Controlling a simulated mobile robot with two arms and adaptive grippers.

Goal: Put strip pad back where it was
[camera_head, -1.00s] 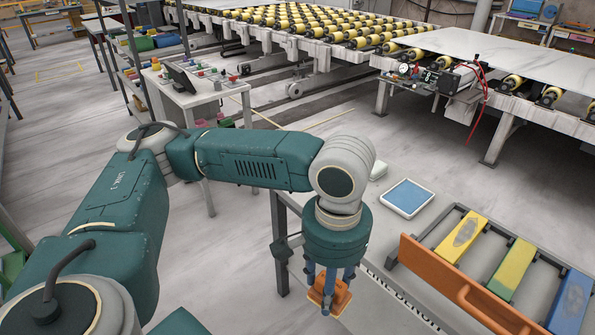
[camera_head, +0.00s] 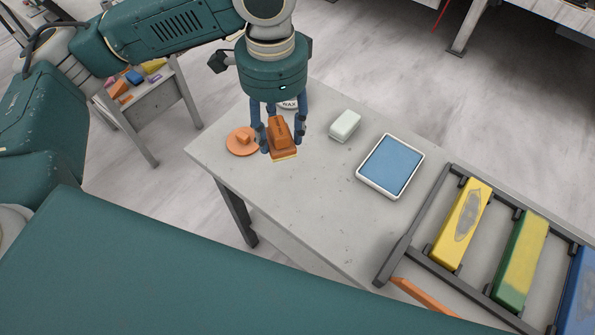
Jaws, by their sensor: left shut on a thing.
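I cannot tell whether the block touches the table. An orange disc with a knob (camera_head: 242,141) lies just left of the gripper. A white round item marked WAX (camera_head: 288,104) is partly hidden behind the fingers. My right gripper is not in view.
A white block (camera_head: 345,125) and a blue pad in a white tray (camera_head: 391,165) lie to the right. A dark rack (camera_head: 408,235) holds a yellow bar (camera_head: 462,223), a green-yellow bar (camera_head: 520,262) and a blue bar (camera_head: 582,305). The table's front middle is clear.

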